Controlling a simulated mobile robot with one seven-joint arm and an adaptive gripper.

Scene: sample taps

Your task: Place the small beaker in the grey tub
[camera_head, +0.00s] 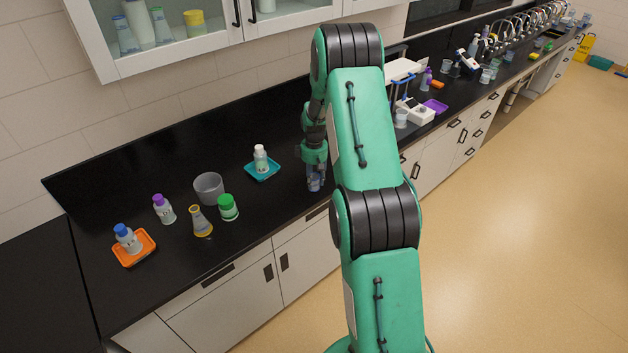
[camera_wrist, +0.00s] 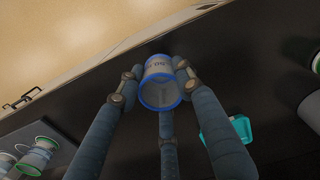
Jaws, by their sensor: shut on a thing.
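The small beaker (camera_wrist: 160,92), clear with a blue rim and blue printing, is held between the fingers of my gripper (camera_head: 316,183) in the wrist view. My gripper is shut on it, over the front part of the black counter. In the head view the fingers largely hide the beaker, and I cannot tell how high it is above the counter. The grey tub (camera_head: 209,189) is a round open container on the counter, left of my gripper and beyond the teal tray.
A teal tray (camera_head: 262,174) with a white-capped bottle (camera_head: 261,157) stands between gripper and tub. A green-lidded jar (camera_head: 228,207), yellow flask (camera_head: 201,222) and purple-capped bottle (camera_head: 164,209) surround the tub. An orange tray (camera_head: 134,259) holds a blue-capped bottle (camera_head: 127,239).

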